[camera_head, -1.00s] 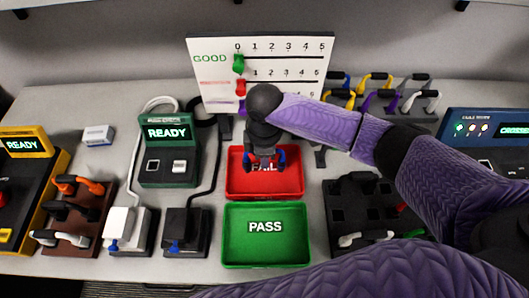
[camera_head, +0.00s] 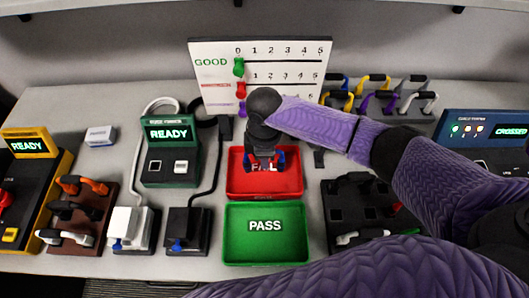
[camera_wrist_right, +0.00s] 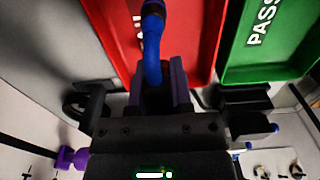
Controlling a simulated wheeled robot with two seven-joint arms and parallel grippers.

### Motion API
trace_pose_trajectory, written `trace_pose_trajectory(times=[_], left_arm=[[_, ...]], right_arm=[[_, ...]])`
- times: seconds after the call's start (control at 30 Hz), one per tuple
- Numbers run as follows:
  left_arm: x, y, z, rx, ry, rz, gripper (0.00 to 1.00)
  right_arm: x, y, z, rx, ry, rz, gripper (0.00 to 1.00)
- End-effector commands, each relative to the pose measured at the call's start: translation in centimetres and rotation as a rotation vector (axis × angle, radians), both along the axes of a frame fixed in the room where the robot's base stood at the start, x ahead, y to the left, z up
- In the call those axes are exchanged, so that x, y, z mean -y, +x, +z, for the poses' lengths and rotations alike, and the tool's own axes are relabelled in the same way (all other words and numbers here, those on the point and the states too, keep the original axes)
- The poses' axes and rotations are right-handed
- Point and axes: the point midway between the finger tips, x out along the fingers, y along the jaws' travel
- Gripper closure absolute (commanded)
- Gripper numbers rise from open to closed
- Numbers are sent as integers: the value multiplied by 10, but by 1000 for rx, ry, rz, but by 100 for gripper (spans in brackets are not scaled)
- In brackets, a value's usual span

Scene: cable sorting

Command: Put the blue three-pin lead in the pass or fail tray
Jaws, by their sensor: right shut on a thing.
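My right gripper (camera_head: 264,164) is shut on the blue three-pin lead (camera_wrist_right: 153,60) and hangs over the red FAIL tray (camera_head: 265,191). In the head view, blue parts of the lead show on both sides of the jaws. In the wrist view the lead's blue cable and dark end stand out beyond the fingers, with the red tray behind. I cannot tell whether the lead touches the tray floor. The green PASS tray (camera_head: 265,250) lies just in front of the FAIL tray and looks empty. My left gripper is not in view.
A white slider board (camera_head: 290,57) stands behind the trays. A green tester (camera_head: 169,160) and two sockets are on the left. A dark rack (camera_head: 345,212) is at right, with colored leads (camera_head: 374,84) behind. A brown lead rack (camera_head: 75,237) stands far left.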

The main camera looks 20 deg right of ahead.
Motion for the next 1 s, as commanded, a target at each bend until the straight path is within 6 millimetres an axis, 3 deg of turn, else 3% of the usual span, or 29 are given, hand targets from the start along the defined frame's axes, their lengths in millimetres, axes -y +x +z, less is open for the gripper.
trace_pose_trajectory(times=[0.53, 1.0], left_arm=[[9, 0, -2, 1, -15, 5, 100], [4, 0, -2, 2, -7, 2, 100]], right_arm=[[0, 0, -7, -1, 0, -1, 100], [0, 0, -10, -1, 0, 0, 100]])
